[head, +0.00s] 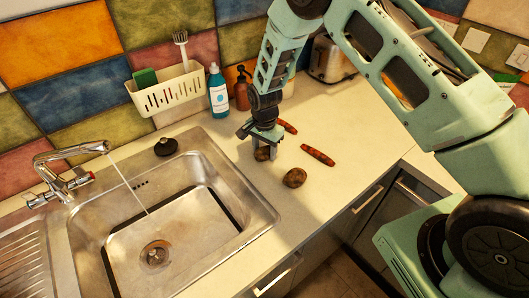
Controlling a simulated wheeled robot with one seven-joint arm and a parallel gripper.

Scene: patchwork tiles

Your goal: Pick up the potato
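A brown, lumpy potato (295,178) lies on the pale countertop, to the right of the sink. A second brown, potato-like lump (262,154) is at the fingers of my gripper (265,150), partly hidden by them. My gripper points down, low over the counter, just behind and left of the first potato. The fingers look to be on either side of the second lump. I cannot tell whether they touch it or grip it.
Two reddish, elongated items lie near my gripper, one to the right (318,155) and one behind (288,127). A steel sink (262,222) with running tap (75,160) is at left.

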